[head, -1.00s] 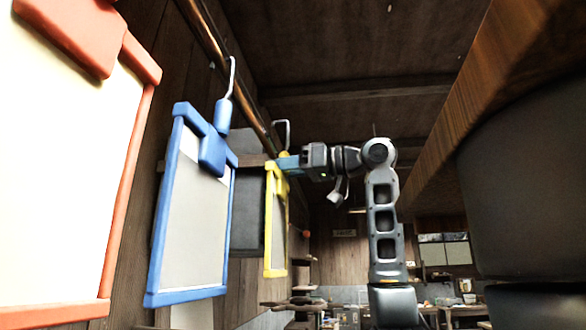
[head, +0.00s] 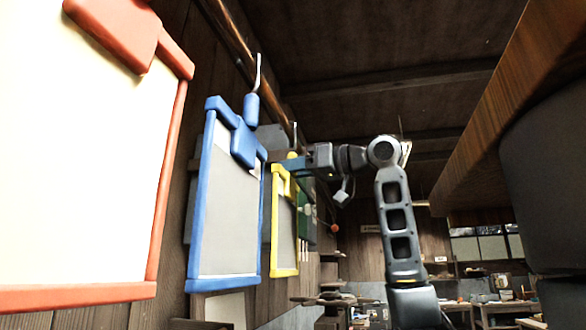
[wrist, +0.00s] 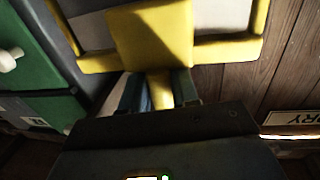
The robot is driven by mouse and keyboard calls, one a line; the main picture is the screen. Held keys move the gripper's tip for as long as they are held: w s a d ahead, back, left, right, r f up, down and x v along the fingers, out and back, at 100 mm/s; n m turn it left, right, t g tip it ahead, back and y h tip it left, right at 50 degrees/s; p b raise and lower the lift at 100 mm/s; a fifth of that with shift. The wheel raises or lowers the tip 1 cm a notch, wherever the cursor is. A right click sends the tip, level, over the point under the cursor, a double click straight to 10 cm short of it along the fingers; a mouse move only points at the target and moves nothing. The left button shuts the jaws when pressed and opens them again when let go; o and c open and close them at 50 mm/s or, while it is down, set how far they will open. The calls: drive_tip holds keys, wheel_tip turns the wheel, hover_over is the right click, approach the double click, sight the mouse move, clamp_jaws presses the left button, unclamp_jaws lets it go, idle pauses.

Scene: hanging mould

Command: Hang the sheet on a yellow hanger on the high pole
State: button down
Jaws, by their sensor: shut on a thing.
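The yellow-framed sheet with its yellow hanger (head: 275,232) hangs upright from my gripper, beyond the blue one in the head view. My gripper (head: 292,164) is shut on the hanger's yellow neck, just under its thin metal hook (head: 294,133). In the wrist view the two fingers (wrist: 158,92) stand on either side of the yellow neck, and the yellow clamp and frame (wrist: 150,38) fill the top. The high pole (head: 232,38) runs along the wall at upper left. The hook shows close to the pole's far part; I cannot tell whether they touch.
A blue-framed sheet (head: 230,215) hangs nearer, its hook at the pole. A red-framed sheet (head: 90,150) is nearest at left. A wooden beam (head: 515,105) runs along the right. A green cabinet (wrist: 30,65) shows in the wrist view. Shelves and tables stand at the back.

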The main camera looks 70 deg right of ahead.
drive_tip(key=c, duration=0.8)
unclamp_jaws()
drive_tip(key=shift+s+f, duration=0.1)
drive_tip(key=shift+s, duration=0.05)
drive_tip(key=s, duration=0.2)
drive_tip(key=s+b, duration=0.1)
drive_tip(key=s, duration=0.2)
drive_tip(key=s+b, duration=0.1)
drive_tip(key=s, duration=0.1)
drive_tip(key=shift+s+a, duration=0.3)
